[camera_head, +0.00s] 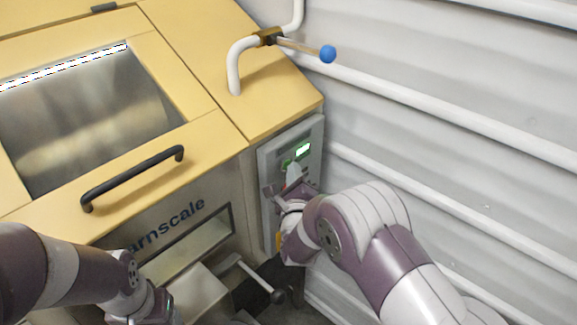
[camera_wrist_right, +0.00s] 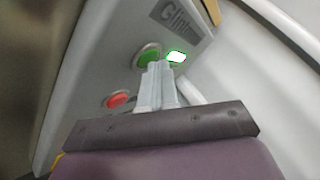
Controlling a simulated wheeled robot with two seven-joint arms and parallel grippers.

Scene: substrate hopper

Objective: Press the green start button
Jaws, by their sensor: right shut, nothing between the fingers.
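In the head view my right gripper (camera_head: 293,170) is at the panel (camera_head: 269,160), below the lit display (camera_head: 302,150), and hides part of the panel. My left gripper (camera_head: 155,308) is at the bottom edge, its fingers not clear.
The yellow hopper (camera_head: 225,70) has a windowed lid with a black handle (camera_head: 133,178). A white pipe with a blue-knobbed lever (camera_head: 327,54) rises on top. A black-knobbed lever (camera_head: 276,296) is low at the front. A ribbed grey wall (camera_head: 450,90) closes off the right.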

